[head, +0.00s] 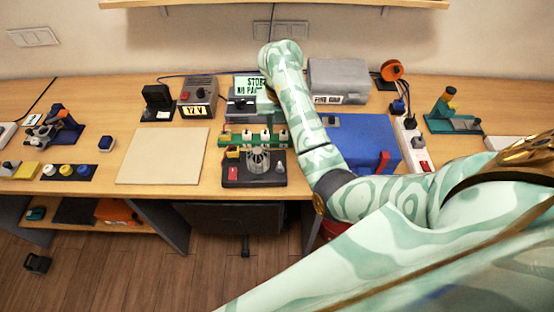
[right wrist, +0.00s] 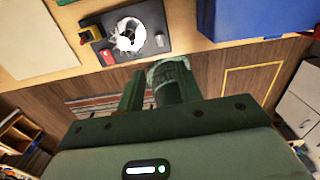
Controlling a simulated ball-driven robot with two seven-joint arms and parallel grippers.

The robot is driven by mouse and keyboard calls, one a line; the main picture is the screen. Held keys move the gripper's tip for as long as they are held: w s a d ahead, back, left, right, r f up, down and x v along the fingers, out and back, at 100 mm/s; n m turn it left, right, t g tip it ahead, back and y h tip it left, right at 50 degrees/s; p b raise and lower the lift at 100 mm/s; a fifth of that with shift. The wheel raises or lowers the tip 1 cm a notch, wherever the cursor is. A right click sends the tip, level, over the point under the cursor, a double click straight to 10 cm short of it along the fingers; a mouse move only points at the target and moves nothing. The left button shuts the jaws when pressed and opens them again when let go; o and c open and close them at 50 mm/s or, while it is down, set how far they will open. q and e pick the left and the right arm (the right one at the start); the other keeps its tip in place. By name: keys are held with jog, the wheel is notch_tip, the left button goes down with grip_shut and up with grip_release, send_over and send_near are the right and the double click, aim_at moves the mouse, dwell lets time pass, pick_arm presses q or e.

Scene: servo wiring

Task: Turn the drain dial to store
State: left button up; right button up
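A grey box (head: 239,107) under a green display (head: 249,86) stands at the back middle; the display reads "STOR" and "NO PA", its right end hidden by my right arm. A dark knob shows on the box's front, its setting too small to read. I cannot tell whether this is the drain dial. Nearer, a black unit (head: 235,183) carries a silver finned part and a red switch; the right wrist view also shows the unit (right wrist: 155,17). My right gripper (right wrist: 170,68) is open over the table's front edge, a greenish cylinder showing between its fingers. My left gripper is out of view.
A green strip (head: 237,144) with white plugs lies behind the black unit. A blue box (head: 350,140) stands to the right, a bare beige mat (head: 164,156) to the left. A "12 V" supply (head: 198,93) stands at the back. My right arm crosses the table's middle.

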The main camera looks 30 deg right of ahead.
aim_at(280, 164)
notch_tip(280, 164, down, 16)
jog(key=b, duration=0.7)
jog(key=shift+f, duration=0.15)
grip_shut()
